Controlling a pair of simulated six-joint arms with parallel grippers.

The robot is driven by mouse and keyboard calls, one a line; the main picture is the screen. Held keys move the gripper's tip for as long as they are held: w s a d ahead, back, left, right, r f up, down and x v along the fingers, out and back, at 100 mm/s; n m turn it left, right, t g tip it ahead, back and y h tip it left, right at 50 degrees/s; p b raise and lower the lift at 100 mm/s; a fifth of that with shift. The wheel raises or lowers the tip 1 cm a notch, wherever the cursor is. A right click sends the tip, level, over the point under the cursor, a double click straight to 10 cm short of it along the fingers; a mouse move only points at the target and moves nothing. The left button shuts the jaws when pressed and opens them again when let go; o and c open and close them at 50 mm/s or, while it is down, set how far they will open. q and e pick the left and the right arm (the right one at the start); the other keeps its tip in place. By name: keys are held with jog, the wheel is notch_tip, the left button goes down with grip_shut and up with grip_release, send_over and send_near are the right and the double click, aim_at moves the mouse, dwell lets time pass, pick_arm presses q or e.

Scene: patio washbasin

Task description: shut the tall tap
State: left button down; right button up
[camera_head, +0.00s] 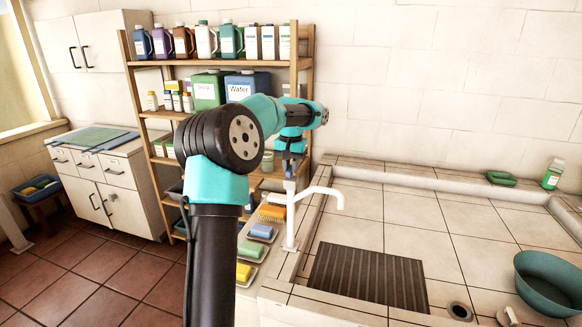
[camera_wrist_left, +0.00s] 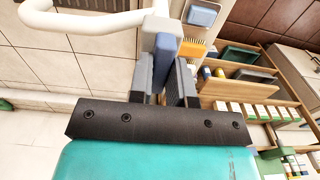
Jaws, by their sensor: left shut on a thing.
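The tall tap (camera_head: 290,230) is a white upright post with a spout bending right, standing at the left edge of the tiled basin. Its white spout also crosses the upper left of the left wrist view (camera_wrist_left: 85,22). My left gripper (camera_head: 290,178) is at the top of the tap, shut on its handle. In the left wrist view, a blue piece of the handle (camera_wrist_left: 165,48) shows between the grey fingers. The fingers hide part of the handle. I see no water stream under the spout. My right gripper is not in view.
A dark slatted grate (camera_head: 367,275) lies in the basin below the spout. Soaps and a brush (camera_head: 271,213) sit in trays left of the tap. A wooden shelf (camera_head: 306,60) with bottles stands behind my arm. A teal bowl (camera_head: 548,285) is at the right.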

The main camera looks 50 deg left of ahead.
pick_arm(q)
jog(key=c, duration=1.1)
grip_release()
jog(key=shift+o, duration=0.2)
notch_tip(320, 180, up, 18)
jog(key=shift+f, duration=0.25)
